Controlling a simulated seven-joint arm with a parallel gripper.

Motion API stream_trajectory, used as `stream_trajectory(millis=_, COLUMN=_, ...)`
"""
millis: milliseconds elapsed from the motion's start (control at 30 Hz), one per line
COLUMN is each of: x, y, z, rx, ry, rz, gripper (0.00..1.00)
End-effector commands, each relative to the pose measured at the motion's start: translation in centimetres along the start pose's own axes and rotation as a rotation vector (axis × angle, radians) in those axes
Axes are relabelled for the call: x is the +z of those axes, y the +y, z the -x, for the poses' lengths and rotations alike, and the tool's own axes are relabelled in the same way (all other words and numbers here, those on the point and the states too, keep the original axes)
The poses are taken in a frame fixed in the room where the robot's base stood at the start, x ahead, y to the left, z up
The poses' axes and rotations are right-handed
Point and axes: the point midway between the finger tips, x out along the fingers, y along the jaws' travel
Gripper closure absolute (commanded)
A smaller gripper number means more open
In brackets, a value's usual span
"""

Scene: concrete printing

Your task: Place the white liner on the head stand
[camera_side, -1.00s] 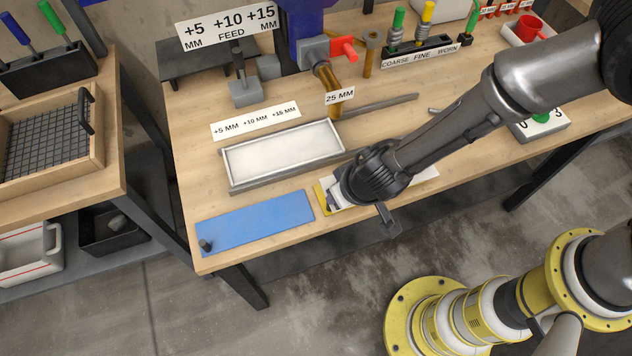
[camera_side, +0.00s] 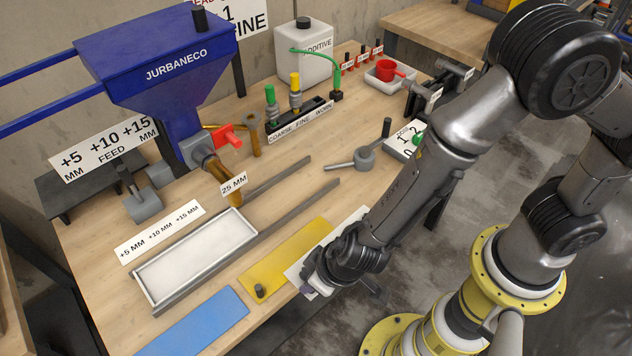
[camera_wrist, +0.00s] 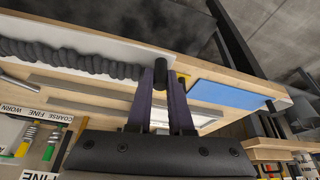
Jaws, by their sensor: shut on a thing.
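My gripper (camera_side: 318,285) is at the near left end of the white liner (camera_side: 300,275), a flat pale sheet partly hidden under my wrist. In the wrist view, the white liner (camera_wrist: 100,48) reaches to my fingers (camera_wrist: 162,85), which are shut around its dark end knob (camera_wrist: 160,72). The liner seems to lie over or above the bench's front edge; its height is hard to tell. I cannot tell for sure which thing is the head stand. A dark low stand (camera_side: 62,200) is at the back left, by the FEED sign.
The yellow liner (camera_side: 290,257) and blue liner (camera_side: 195,322) lie on the bench left of my gripper. A pale tray (camera_side: 195,262) lies behind them. The blue hopper (camera_side: 165,60) rises at the back. A dark ribbed strip (camera_wrist: 60,55) runs along the white liner.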

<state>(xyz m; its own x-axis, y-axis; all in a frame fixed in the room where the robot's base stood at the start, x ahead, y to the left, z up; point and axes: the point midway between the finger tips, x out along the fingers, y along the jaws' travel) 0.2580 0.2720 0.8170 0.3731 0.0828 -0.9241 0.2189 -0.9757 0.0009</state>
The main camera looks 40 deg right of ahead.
Motion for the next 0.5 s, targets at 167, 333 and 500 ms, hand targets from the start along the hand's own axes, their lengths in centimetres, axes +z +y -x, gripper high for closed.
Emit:
stream_trajectory(millis=167, x=0.6, y=-1.6, z=0.3, rx=-0.072, ry=0.002, rz=0.17, gripper=1.0)
stream_trajectory(millis=333, x=-0.5, y=-2.4, z=1.1, rx=-0.166, ry=0.002, rz=0.399, gripper=1.0)
stream_trajectory(millis=500, x=-2.6, y=-0.6, z=1.4, rx=-0.215, ry=0.001, rz=0.522, gripper=1.0)
